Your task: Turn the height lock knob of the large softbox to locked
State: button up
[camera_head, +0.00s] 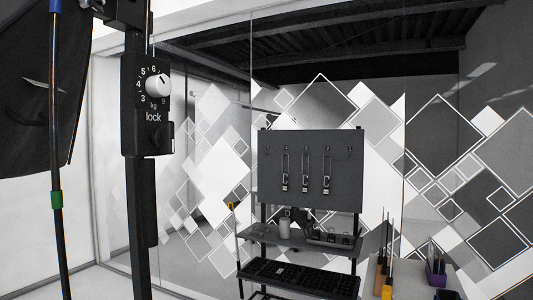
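A black control box (132,110) is mounted on a dark upright post (139,230) at the left. On its face is a round white dial (157,85) with a dark mark toward its upper right. Numbers and "kg" are printed around the dial. Below is the word "lock", with a small dark knob-like part (166,138) at the box's lower right. I cannot tell that part's setting. A large dark panel (35,80), likely the softbox, fills the upper left and is cut off by the frame edge. My gripper is not in view.
A thin dark pole or cable (56,150) with blue and green bands runs down the left. A grey pegboard workbench (310,165) with shelves stands farther back. A small table (410,275) with upright items is at lower right. Patterned glass walls (435,130) stand behind.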

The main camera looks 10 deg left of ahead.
aim_at(162, 138)
jog(key=u, duration=1.3)
jog(key=k, duration=0.85)
jog(key=u, duration=0.2)
jog(key=i, duration=1)
jog(key=u, duration=0.05)
